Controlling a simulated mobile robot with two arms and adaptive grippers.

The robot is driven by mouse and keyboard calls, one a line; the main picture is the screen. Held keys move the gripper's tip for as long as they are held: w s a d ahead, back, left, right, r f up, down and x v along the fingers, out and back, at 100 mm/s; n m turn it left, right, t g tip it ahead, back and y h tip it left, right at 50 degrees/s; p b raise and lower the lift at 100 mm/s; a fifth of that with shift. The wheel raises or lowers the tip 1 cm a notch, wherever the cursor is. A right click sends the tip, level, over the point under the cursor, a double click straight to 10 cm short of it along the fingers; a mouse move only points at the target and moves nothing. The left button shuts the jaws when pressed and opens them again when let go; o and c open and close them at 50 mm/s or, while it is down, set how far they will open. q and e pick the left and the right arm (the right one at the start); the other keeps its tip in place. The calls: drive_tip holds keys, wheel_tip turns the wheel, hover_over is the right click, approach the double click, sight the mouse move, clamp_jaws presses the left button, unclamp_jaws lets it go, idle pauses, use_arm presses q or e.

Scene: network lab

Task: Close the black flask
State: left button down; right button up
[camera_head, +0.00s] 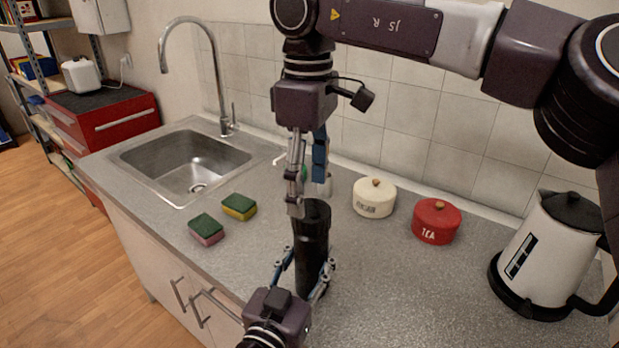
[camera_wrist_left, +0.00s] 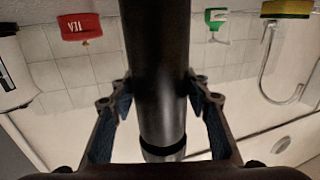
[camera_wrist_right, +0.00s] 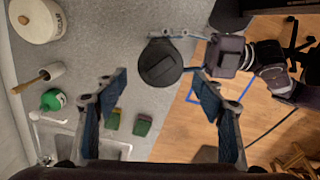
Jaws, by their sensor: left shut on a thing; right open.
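The black flask (camera_head: 312,240) stands upright near the counter's front. My left gripper (camera_head: 305,268) is shut around its body from the front. The left wrist view shows the flask (camera_wrist_left: 158,75) between both fingers. My right gripper (camera_head: 308,190) points down just above the flask, open and empty. The right wrist view shows the flask's round black top (camera_wrist_right: 160,62) ahead of the open right fingers (camera_wrist_right: 160,88), nearer their tips than the palm. The top looks covered by a flat black lid; I cannot tell if it is tight.
A white pot (camera_head: 374,198), a red tea pot (camera_head: 436,222) and a white kettle (camera_head: 545,250) stand on the right. Two sponges (camera_head: 207,229) (camera_head: 239,206) and the sink (camera_head: 190,165) are on the left. A green-white bottle (camera_wrist_right: 53,100) is behind the flask.

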drive_tip(key=n, duration=0.4)
drive_tip(key=shift+r+n, duration=0.2)
drive_tip(key=shift+n, duration=0.2)
drive_tip(key=n, duration=0.3)
drive_tip(key=shift+r+n, duration=0.15)
drive_tip(key=shift+n, duration=0.25)
drive_tip(key=n, duration=0.5)
drive_tip(key=shift+r+n, duration=0.25)
drive_tip(key=shift+n, duration=0.05)
drive_tip(key=n, duration=0.3)
drive_tip(key=shift+r+n, duration=0.2)
drive_tip(key=shift+n, duration=0.2)
drive_tip(key=n, duration=0.3)
drive_tip(key=shift+d+r+n, duration=0.1)
drive_tip(key=shift+r+n, duration=0.05)
drive_tip(key=shift+n, duration=0.25)
drive_tip(key=n, duration=0.5)
drive_tip(key=shift+s+r+n, duration=0.1)
drive_tip(key=shift+r+n, duration=0.1)
drive_tip(key=shift+n, duration=0.2)
drive_tip(key=n, duration=0.5)
drive_tip(key=shift+d+r, duration=0.1)
drive_tip(key=shift+r, duration=0.15)
drive_tip(key=n, duration=0.5)
drive_tip(key=shift+r, duration=0.2)
